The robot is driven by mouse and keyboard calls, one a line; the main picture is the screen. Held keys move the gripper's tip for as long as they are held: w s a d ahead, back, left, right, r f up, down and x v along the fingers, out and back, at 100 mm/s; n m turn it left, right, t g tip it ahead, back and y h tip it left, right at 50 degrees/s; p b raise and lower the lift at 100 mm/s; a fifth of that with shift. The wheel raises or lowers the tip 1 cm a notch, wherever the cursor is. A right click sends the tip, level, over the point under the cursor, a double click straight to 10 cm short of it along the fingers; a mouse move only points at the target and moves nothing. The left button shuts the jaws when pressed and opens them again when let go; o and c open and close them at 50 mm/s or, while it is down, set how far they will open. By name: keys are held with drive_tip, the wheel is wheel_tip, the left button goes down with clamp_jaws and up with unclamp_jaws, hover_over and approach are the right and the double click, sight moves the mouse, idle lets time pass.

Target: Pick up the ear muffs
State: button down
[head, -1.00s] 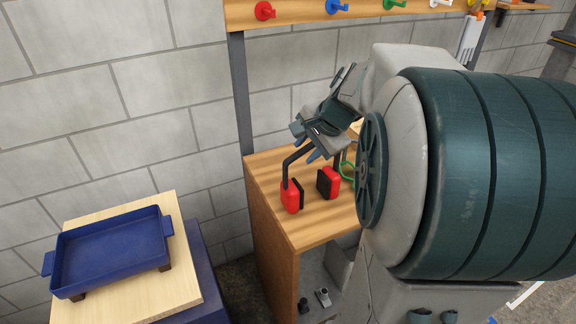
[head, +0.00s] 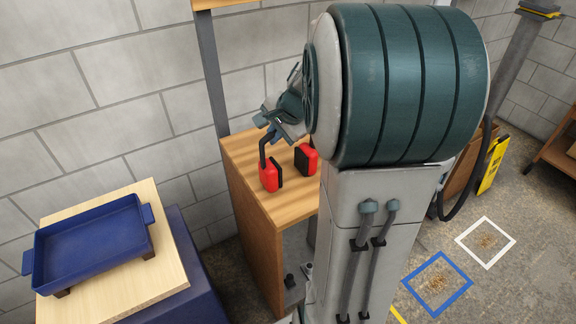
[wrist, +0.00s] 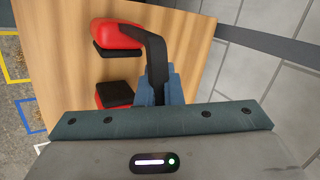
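The ear muffs (head: 270,174) have red cups with black pads and a black headband. They stand upright on the wooden bench, cups down, band up. The wrist view shows the cups and band (wrist: 157,52) at close range. My gripper (head: 271,134) is at the top of the headband. In the wrist view its blue fingers (wrist: 159,84) lie close together on both sides of the band, apparently shut on it. The cups still appear to rest on the bench. My arm covers part of the gripper in the head view.
The wooden bench (head: 243,167) stands against a grey block wall, beside a dark upright post (head: 211,75). At left a blue tray (head: 92,245) sits on a pale board (head: 165,255). Blue (head: 437,284) and white (head: 486,243) squares mark the floor at right.

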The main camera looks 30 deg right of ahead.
drive_tip(key=shift+r, duration=0.1)
wheel_tip(320, 180, up, 10)
idle(0.6)
idle(0.4)
